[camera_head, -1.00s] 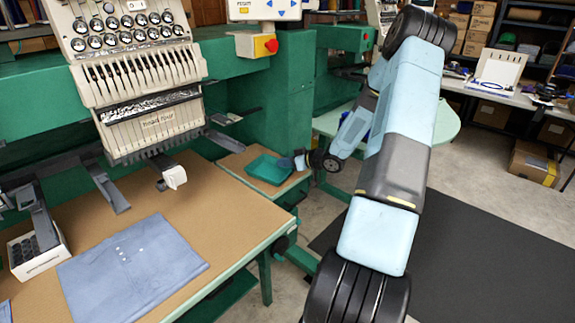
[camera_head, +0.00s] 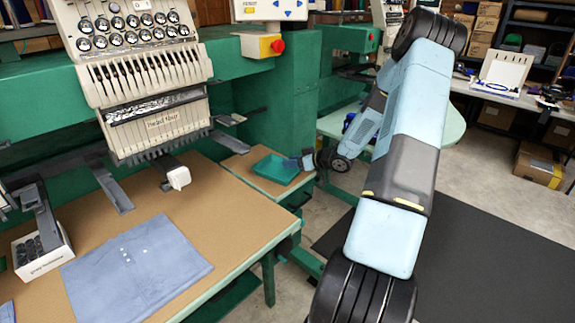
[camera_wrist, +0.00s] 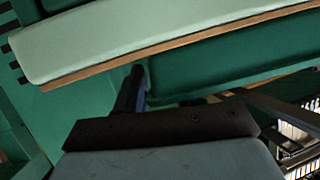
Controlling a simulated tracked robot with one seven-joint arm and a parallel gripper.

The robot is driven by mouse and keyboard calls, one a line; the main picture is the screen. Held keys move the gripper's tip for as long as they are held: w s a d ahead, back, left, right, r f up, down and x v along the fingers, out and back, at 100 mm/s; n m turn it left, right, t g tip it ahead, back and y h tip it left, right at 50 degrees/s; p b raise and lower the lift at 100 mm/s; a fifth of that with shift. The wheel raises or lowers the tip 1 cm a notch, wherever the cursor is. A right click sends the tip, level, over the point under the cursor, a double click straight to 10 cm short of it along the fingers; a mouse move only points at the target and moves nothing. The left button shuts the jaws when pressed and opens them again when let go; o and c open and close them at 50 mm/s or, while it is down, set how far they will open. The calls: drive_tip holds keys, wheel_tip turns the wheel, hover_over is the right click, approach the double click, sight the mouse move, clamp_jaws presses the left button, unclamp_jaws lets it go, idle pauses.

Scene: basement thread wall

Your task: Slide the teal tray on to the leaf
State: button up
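The teal tray (camera_head: 274,168), shallow and rectangular, lies flat on a small brown-topped stand at the far right end of the brown worktable in the head view. My gripper (camera_head: 301,163) is at the tray's right side, low and close to its rim. I cannot tell whether it touches or grips the rim. A pale green top with a rounded end (camera_head: 454,131), possibly the leaf, lies beyond my arm, which hides its middle. In the wrist view a dark finger (camera_wrist: 130,91) points toward a dark green shape, perhaps the tray. A pale green strip with a wooden edge crosses above.
A green embroidery machine with a cream head (camera_head: 150,90) stands over the worktable (camera_head: 225,210). A blue folded cloth (camera_head: 135,265) and a white box of dark spools (camera_head: 42,254) lie on it. A floor gap separates the stand from the pale green top.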

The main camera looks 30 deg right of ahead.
drive_tip(key=v, duration=1.3)
drive_tip(key=shift+s+d, duration=0.2)
drive_tip(key=shift+s, duration=0.1)
drive_tip(key=shift+w+r, duration=0.1)
drive_tip(key=shift+r, duration=0.1)
drive_tip(key=w+a+r+h, duration=0.2)
drive_tip(key=w+r+h, duration=0.2)
drive_tip(key=r+h, duration=0.45)
drive_tip(key=s+a+r+m+g+h, duration=0.1)
drive_tip(key=s+a+r+m, duration=0.1)
drive_tip(key=r, duration=0.4)
drive_tip(key=s+a+r+m+g+h, duration=0.1)
drive_tip(key=s+a+r+h, duration=0.15)
drive_tip(key=r, duration=0.35)
drive_tip(key=s+a+r+m+g+y, duration=0.1)
drive_tip(key=s+a+r+y, duration=0.1)
drive_tip(key=s+a, duration=0.7)
drive_tip(key=s+a+r+m+g+y, duration=0.1)
drive_tip(key=s+a+r, duration=0.4)
drive_tip(key=s+a, duration=0.5)
drive_tip(key=s+g+y, duration=0.1)
drive_tip(key=s, duration=0.6)
drive_tip(key=shift+s+g, duration=0.2)
drive_tip(key=shift+g, duration=0.1)
